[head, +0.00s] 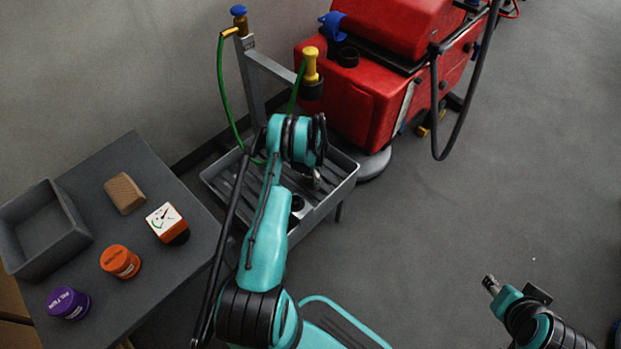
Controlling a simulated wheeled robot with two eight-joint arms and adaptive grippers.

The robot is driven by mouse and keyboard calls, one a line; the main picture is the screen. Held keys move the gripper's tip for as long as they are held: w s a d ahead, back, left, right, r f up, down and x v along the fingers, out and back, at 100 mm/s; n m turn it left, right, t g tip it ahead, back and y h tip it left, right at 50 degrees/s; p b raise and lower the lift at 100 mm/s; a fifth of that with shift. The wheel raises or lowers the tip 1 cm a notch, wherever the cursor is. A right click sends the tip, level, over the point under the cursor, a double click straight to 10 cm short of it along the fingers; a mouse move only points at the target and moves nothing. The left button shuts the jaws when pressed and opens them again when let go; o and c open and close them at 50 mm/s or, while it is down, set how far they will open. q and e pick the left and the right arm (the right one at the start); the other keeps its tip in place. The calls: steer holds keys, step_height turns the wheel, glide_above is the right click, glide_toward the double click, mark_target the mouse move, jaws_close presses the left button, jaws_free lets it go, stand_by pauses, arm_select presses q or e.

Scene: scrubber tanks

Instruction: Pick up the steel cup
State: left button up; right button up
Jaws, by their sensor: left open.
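A small pale, round thing with a dark middle (297,204) sits in the grey slatted tray (340,186). It may be the steel cup, but my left arm partly hides it and I cannot be sure. My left gripper (316,181) is over the tray, just above and to the right of that thing. It is small and mostly hidden behind the arm's wrist; it is open, and I see nothing held. My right gripper (490,284) is at the lower right, away from the tray, too small to read.
A tap post with a green hose (222,95) and a red scrubber (375,95) stand behind the tray.

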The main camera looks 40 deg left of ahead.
arm_select(q)
steer(key=shift+r, duration=0.15)
steer(key=c, duration=1.4)
steer(key=shift+r, duration=0.1)
step_height(320, 180, up, 4)
steer(key=shift+r+p, duration=0.15)
steer(key=shift+p, duration=1.1)
steer(key=w+d+r+p, duration=0.4)
steer(key=w+d+r, duration=0.2)
steer(key=w, duration=0.3)
steer(key=s+d+r+n, duration=0.2)
steer(key=s+d+r, duration=0.2)
steer(key=d+r, duration=0.95)
steer(key=s+d+r+n, duration=0.1)
steer(key=s+d+r, duration=0.2)
steer(key=s, duration=0.2)
steer(key=s+d+r+n, duration=0.1)
steer(key=s+d+r, duration=0.2)
steer(key=s+r, duration=0.1)
steer(key=s+d+r+n, duration=0.1)
steer(key=s+d+r, duration=0.2)
steer(key=s+d, duration=0.1)
steer(key=shift+s+d+r, duration=0.1)
steer(key=shift+s+r, duration=0.15)
steer(key=shift+s, duration=0.55)
